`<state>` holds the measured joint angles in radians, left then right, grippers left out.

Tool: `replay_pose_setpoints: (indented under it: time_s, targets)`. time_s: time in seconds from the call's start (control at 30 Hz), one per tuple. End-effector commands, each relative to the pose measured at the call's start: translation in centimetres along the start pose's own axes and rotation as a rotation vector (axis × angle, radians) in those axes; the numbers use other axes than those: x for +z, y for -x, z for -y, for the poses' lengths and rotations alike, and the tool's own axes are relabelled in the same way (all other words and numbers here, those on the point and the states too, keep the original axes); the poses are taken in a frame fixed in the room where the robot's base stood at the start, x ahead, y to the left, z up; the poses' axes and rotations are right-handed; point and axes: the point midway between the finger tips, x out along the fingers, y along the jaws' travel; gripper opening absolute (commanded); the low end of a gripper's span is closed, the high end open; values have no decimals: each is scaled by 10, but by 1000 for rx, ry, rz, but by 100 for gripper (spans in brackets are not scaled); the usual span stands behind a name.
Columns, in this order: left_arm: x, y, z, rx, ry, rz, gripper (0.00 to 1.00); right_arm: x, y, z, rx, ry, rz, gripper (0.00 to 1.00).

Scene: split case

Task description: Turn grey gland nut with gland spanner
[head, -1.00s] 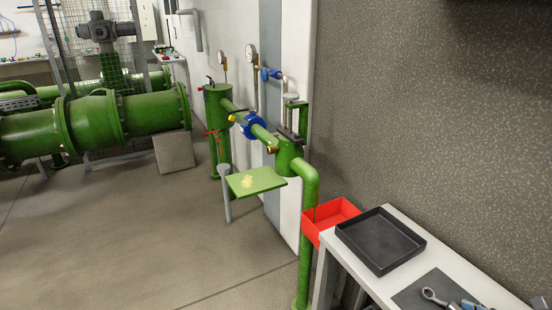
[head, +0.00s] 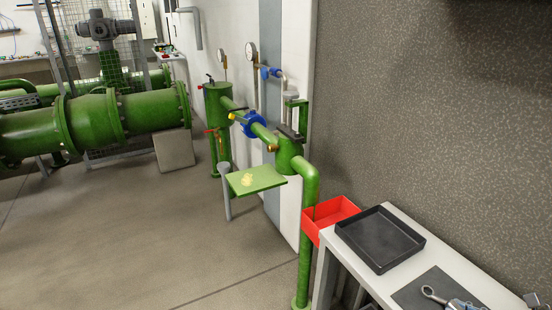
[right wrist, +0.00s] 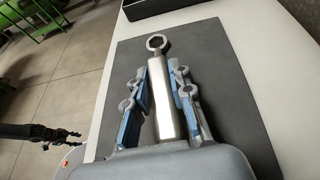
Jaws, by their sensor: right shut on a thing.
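A metal gland spanner (right wrist: 168,100) with a ring end shows in the right wrist view, over a dark grey mat. My right gripper (right wrist: 167,78) has its blue-and-grey fingers on both sides of the spanner's handle and is shut on it. In the head view the spanner's ring (head: 428,291) shows at the bottom right, with the gripper partly cut off. The grey gland nut (head: 290,97) seems to be the small grey piece atop the green valve body; it is too small to tell clearly. A dark pronged thing (right wrist: 62,134) in the right wrist view may be my left gripper.
The white bench (head: 455,255) holds a black tray (head: 380,240). A red bin (head: 330,215) hangs beside it, close to the green pipe (head: 306,235). A green shelf (head: 257,181) stands out below the valve. The floor at the left is clear.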

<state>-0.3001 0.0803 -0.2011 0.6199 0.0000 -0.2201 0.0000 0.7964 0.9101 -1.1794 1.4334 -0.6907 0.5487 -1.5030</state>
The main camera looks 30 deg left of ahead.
Motion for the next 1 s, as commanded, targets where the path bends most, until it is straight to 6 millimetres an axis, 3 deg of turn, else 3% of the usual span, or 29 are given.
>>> replay_pose_setpoints:
  time_s: [0.37, 1.0]
  targets:
    - [-1, 3, 0, 0, 0, -1, 40, 5, 2, 1, -1, 1, 1, 0]
    - [-5, 45, 1, 0, 1, -1, 40, 57, 24, 0, -1, 0, 1, 0]
